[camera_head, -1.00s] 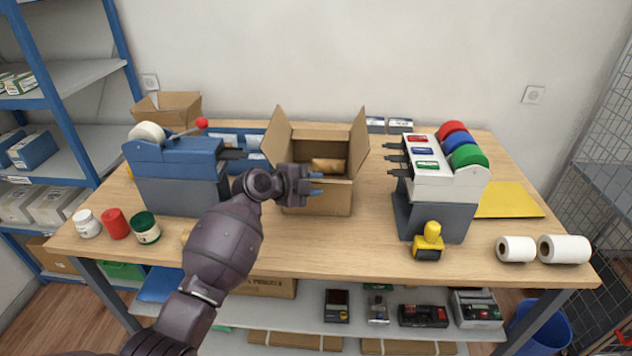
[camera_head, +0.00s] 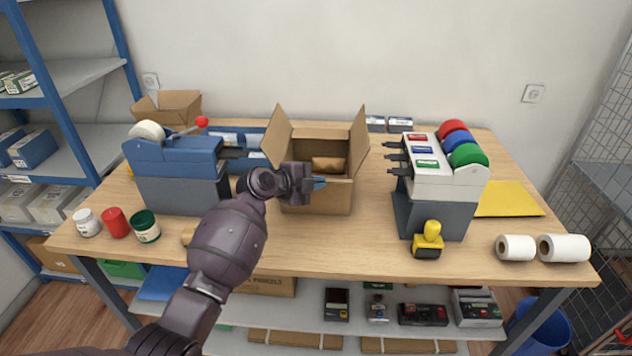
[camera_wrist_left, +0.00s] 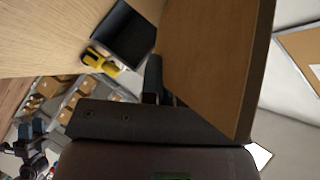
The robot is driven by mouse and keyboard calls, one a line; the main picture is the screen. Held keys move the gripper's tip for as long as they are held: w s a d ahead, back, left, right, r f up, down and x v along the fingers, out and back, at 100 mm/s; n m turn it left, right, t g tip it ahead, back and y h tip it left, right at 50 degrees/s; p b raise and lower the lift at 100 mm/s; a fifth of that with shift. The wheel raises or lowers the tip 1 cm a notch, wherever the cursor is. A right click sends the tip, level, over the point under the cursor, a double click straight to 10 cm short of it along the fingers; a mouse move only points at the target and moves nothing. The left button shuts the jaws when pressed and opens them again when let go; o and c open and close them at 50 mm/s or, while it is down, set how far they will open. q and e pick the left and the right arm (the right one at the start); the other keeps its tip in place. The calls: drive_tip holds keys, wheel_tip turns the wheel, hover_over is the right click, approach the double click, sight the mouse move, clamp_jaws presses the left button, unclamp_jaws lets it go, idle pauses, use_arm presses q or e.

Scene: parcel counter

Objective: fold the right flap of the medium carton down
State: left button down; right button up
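The medium carton (camera_head: 318,200) stands open in the middle of the table, with a brown item (camera_head: 327,164) inside. Its right flap (camera_head: 358,143) stands up, leaning slightly outward. Its left flap (camera_head: 277,136) also stands up and leans outward. My left gripper (camera_head: 320,183) is at the carton's front, near the top of the front wall, left of and below the right flap. Its fingertips look close together, but whether they are shut is unclear. In the left wrist view a cardboard panel (camera_wrist_left: 215,60) fills the space beside a dark finger (camera_wrist_left: 153,80). My right gripper is out of view.
A blue-grey machine (camera_head: 180,175) stands left of the carton. A dispenser with coloured rolls (camera_head: 440,185) stands to the right, with a yellow stamp (camera_head: 428,240) before it. White rolls (camera_head: 563,248) lie at the right edge. Table between carton and dispenser is clear.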

use_arm(q)
drive_tip(key=shift+w+g+b, duration=0.2)
drive_tip(key=shift+g+b, duration=0.1)
drive_tip(key=shift+b, duration=0.95)
drive_tip(key=shift+w+a+r+n+g+b, duration=0.1)
drive_tip(key=shift+w+r+n+g+b, duration=0.15)
drive_tip(key=shift+n+b, duration=0.3)
drive_tip(key=shift+w+r+n+g+y, duration=0.45)
drive_tip(key=shift+r+g, duration=0.3)
drive_tip(key=shift+g, duration=0.1)
drive_tip(key=shift+w+r+n+g+b, duration=0.25)
drive_tip(key=shift+w+n+g+b, duration=0.2)
drive_tip(key=shift+g, duration=0.25)
drive_tip(key=shift+w+r+g, duration=0.1)
drive_tip(key=shift+w+g, duration=0.15)
drive_tip(key=shift+g, duration=0.15)
drive_tip(key=shift+w+r+n, duration=0.1)
drive_tip(key=shift+n, duration=0.15)
